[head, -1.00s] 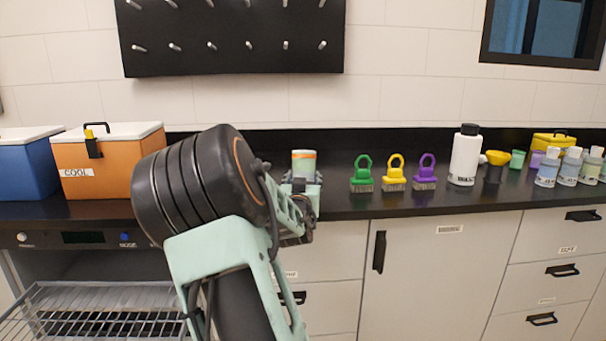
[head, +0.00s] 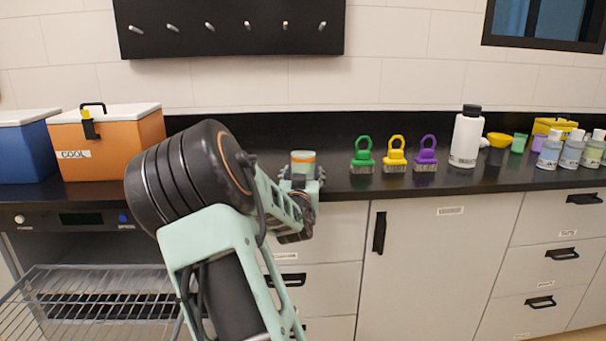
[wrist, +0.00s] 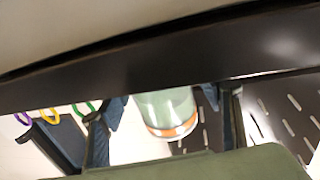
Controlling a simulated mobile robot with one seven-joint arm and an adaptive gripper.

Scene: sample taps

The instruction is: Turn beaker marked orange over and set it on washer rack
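The beaker marked orange (head: 303,168) is pale green with an orange band near its upper end. It looks upright, in front of the dark counter. My gripper (head: 300,184) is around it, with a finger on either side, and appears shut on it. In the wrist view the beaker (wrist: 165,105) shows between the two dark fingers (wrist: 165,118); the exact contact is hard to see. The washer rack (head: 95,283) is a wire rack pulled out at the lower left of the head view, below the control panel. It looks bare.
Green, yellow and purple brushes (head: 395,157) stand right of the beaker, with a white bottle (head: 466,137) and several small containers beyond. An orange cooler (head: 125,140) and a blue one (head: 25,145) stand at the left. A black peg board (head: 230,28) hangs above.

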